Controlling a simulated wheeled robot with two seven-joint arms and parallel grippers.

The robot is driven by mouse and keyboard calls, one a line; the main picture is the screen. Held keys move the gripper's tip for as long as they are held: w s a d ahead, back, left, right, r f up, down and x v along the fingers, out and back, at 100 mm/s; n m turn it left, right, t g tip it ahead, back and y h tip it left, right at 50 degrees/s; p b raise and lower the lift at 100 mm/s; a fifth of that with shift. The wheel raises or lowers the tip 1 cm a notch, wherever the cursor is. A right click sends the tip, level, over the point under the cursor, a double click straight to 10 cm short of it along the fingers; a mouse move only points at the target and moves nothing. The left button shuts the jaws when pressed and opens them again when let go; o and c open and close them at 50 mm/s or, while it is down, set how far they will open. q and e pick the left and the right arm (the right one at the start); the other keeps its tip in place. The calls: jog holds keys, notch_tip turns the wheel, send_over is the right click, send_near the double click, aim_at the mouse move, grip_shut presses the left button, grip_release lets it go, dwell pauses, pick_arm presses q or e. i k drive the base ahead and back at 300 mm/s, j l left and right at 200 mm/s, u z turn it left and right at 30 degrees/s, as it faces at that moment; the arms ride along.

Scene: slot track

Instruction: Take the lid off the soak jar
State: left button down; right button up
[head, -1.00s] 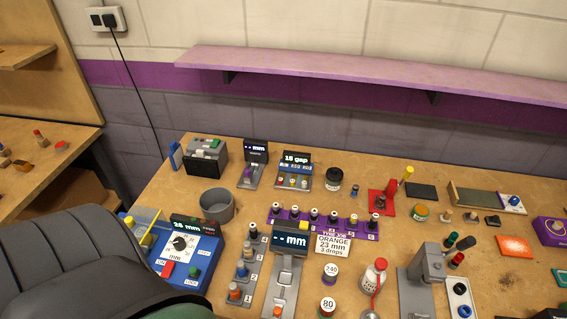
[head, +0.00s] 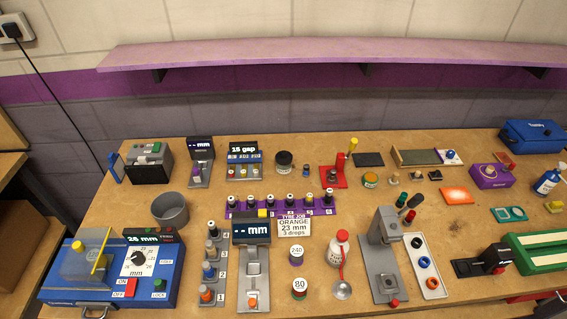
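No jar carries a label I can read as the soak jar. A small dark jar with a black top (head: 284,160) and a pale band stands upright at the back middle of the bench. Its top looks closed. A low round pot with an orange top and green side (head: 370,180) stands to the right of it. A white bottle with a red cap (head: 338,247) stands at the front middle. Neither of my grippers is in view, and nothing touches these containers.
A grey open cup (head: 170,208) stands at the left, behind a blue machine (head: 118,268). A purple rack (head: 283,206) of small bottles and a grey gauge stand (head: 252,276) fill the middle. A grey press (head: 384,262) stands right of the bottle. A purple shelf (head: 330,57) hangs above.

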aim_at(282, 157)
jog(key=k+l+z, duration=0.1)
jog(key=l, duration=0.35)
jog(key=k+l+z, duration=0.15)
jog(key=l, duration=0.35)
jog(key=l+z, duration=0.1)
jog(key=l, duration=0.35)
